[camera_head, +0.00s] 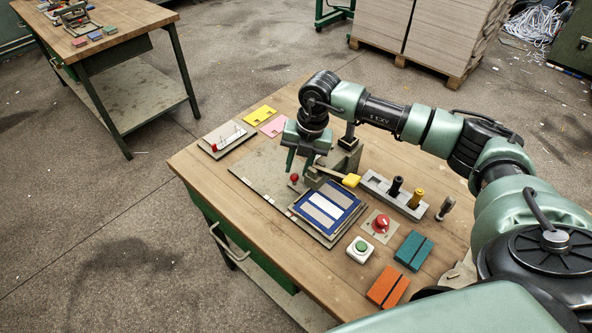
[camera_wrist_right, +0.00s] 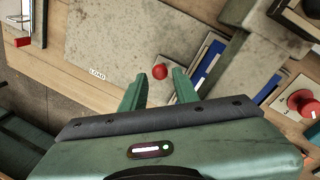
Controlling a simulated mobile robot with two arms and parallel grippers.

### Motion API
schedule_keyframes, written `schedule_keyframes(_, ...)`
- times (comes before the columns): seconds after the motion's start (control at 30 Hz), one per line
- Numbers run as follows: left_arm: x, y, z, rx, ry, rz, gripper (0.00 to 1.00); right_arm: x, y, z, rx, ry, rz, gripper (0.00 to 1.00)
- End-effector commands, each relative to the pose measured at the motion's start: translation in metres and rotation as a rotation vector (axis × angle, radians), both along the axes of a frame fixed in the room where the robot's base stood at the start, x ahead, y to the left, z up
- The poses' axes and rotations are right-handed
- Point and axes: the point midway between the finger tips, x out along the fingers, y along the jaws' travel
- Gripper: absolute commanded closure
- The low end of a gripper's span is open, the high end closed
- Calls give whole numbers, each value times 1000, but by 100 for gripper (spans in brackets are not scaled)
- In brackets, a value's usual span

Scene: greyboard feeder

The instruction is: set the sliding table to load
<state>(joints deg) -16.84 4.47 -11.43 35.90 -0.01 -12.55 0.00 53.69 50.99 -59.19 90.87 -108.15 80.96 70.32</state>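The sliding table appears to be the flat grey plate carrying a blue-framed board (camera_head: 328,207) with pale strips, at the right part of a grey metal bed (camera_head: 262,172). A red ball knob (camera_head: 294,178) stands at its left end. My right gripper (camera_head: 298,168) points down just above the knob, its fingers apart. In the right wrist view the knob (camera_wrist_right: 160,71) shows between and just beyond the open fingertips (camera_wrist_right: 159,82), with no clear contact. A "LOAD" label (camera_wrist_right: 97,74) lies on the bed's edge, left of the knob. My left gripper is not in view.
A post and lever with a yellow end (camera_head: 351,180) stand close behind the gripper. A red rotary knob (camera_head: 381,223), green button (camera_head: 361,247) and grey holder (camera_head: 388,193) are to the right. The bed's left part is bare; a small tray (camera_head: 224,139) stands beyond it.

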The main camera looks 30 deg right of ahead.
Motion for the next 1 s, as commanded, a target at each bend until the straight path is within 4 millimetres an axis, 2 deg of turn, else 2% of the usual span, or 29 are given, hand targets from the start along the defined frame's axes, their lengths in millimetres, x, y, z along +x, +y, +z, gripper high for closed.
schedule_keyframes(0.2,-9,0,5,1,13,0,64,2,4,-23,0,1,0,70)
schedule_keyframes(0.53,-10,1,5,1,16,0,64,3,4,-28,0,-2,1,70)
schedule_keyframes(0.63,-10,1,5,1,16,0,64,3,4,-28,0,-2,1,98)
schedule_keyframes(0.67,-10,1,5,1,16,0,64,3,4,-28,0,-2,1,100)
schedule_keyframes(1.0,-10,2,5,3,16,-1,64,3,4,-28,0,-1,0,100)
